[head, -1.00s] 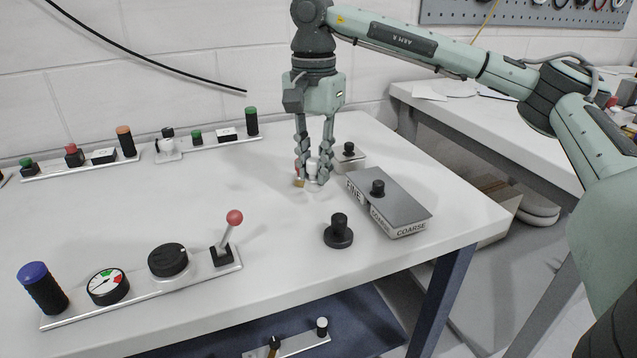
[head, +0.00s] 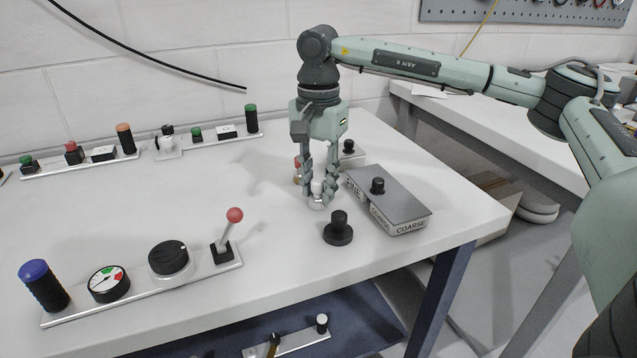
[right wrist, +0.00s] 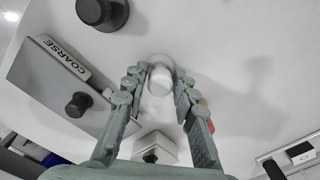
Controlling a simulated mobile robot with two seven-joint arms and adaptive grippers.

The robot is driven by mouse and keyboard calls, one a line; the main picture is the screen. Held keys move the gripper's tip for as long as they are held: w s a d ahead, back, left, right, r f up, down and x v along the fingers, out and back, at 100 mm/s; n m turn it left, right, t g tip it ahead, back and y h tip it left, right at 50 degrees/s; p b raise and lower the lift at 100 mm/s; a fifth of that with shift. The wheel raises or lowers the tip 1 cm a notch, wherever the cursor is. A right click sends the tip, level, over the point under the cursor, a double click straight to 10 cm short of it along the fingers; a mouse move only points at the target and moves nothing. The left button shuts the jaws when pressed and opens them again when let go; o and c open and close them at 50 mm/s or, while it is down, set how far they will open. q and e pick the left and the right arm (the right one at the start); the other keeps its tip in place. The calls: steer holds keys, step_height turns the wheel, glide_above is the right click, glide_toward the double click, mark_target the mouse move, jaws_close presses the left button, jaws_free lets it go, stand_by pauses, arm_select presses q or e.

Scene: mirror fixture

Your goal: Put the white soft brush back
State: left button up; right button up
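The white soft brush (head: 317,202) is a small white knob on a round white base. It is between the fingers of my right gripper (head: 319,190). In the right wrist view the brush (right wrist: 159,77) sits between the fingertips of my right gripper (right wrist: 161,78), which appear closed on its sides. Whether its base touches the table I cannot tell. A grey-topped block (head: 395,200) labelled FINE and COARSE, with a black knob, stands right of it. A black knobbed piece (head: 338,231) stands in front. My left gripper is not in view.
A small white box with a black knob (head: 348,148) stands behind my right gripper. A small red and gold item (head: 297,165) is partly hidden by a finger. A lever panel (head: 190,278) lies front left, and button strips line the wall. The table's middle left is clear.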

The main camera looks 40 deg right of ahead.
mark_target(318, 180)
steer(key=shift+o, duration=0.9)
steer(key=shift+r, duration=0.15)
step_height(318, 180, up, 12)
stand_by(0.4)
stand_by(0.4)
